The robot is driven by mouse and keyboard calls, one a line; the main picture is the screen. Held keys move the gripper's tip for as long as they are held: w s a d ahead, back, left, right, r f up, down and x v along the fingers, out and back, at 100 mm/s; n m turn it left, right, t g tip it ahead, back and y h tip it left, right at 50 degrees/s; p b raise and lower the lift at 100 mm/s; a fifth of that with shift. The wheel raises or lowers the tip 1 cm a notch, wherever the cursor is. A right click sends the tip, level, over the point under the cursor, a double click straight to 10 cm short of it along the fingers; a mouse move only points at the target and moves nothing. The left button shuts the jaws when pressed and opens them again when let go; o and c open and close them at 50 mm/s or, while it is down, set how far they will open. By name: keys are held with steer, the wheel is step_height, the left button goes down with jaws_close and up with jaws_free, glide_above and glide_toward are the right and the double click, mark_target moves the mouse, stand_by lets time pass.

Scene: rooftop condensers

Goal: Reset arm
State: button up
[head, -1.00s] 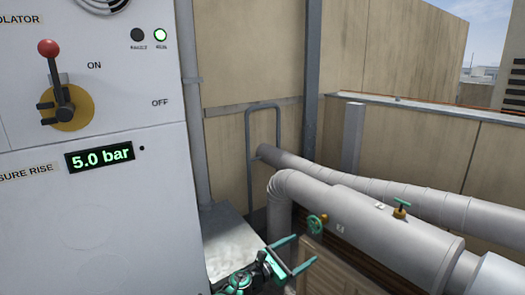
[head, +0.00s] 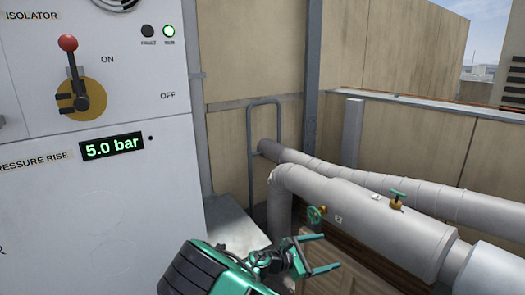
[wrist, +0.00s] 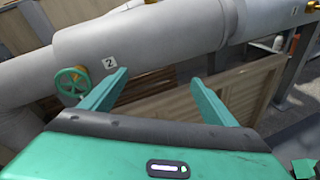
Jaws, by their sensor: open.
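My gripper (head: 318,252) is open and empty, at the lower middle of the head view, in front of the pipes. Both its teal fingers (wrist: 152,98) show apart in the wrist view, with nothing between them. My teal and black arm link is at the bottom of the head view. The isolator lever (head: 74,75) with a red knob stands upright on the white cabinet (head: 60,210) at left. The display (head: 112,146) below it reads 5.0 bar. The green lamp at the cabinet's top right is lit.
Thick grey pipes (head: 360,222) run to the right behind my gripper. A green handwheel (head: 317,215) sits beside label 2; it also shows in the wrist view (wrist: 71,82). Another green-handled valve (head: 397,200) is on top. A wooden crate (head: 345,275) lies below. Beige walls (head: 255,50) close the back.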

steer(key=s+d+r+m+g+y, duration=0.4)
steer(key=s+d+r+m+g, duration=0.1)
steer(key=s+d+m, duration=0.3)
steer(key=s+d+r+m+g+y, duration=0.4)
steer(key=s+d+m, duration=0.3)
steer(key=d, duration=0.4)
steer(key=s+r+m+t+y, duration=0.1)
steer(key=s+r+m+y, duration=0.2)
steer(key=s, duration=1)
steer(key=s+r+m+t+y, duration=0.1)
steer(key=s+r+m+y, duration=0.2)
steer(key=s+r+m, duration=0.4)
steer(key=s+r, duration=0.1)
steer(key=s, duration=0.5)
steer(key=shift+s+a+r+t+y, duration=0.2)
steer(key=shift+s+r+t+y, duration=0.15)
steer(key=shift+r+t+y, duration=0.05)
